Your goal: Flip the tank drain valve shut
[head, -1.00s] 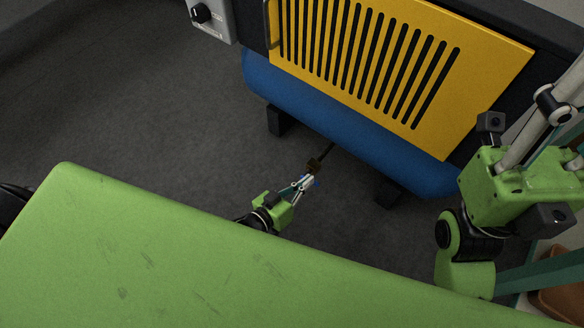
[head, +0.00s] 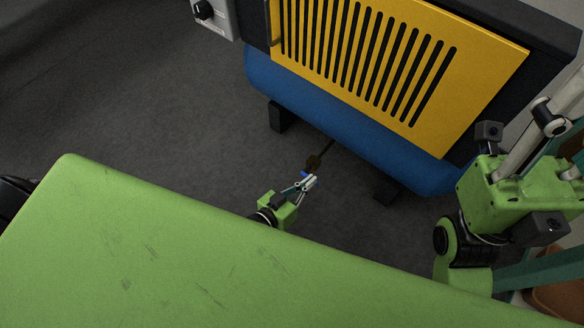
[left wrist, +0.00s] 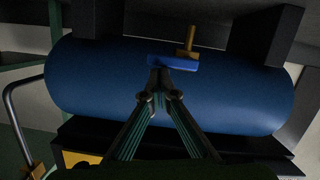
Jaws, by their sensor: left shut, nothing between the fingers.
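The blue tank (head: 345,125) lies under the yellow slatted panel; it fills the upper middle of the left wrist view (left wrist: 100,85). Its drain valve has a brass body (head: 313,163) on a thin dark pipe. In the left wrist view the brass part (left wrist: 190,40) stands upright, and the blue lever (left wrist: 172,63) lies crosswise to it. My left gripper (head: 310,181) is shut and empty, its tips at the lever, partly hiding it in the head view. The tips (left wrist: 158,76) overlap the lever's lower edge; I cannot tell whether they touch. My right gripper is not in view.
The yellow slatted panel (head: 385,60) and a grey box with a black knob (head: 204,10) are above. Black feet (head: 283,115) carry the tank. Dark floor (head: 150,120) is open at left. A brown object (head: 560,300) is at lower right.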

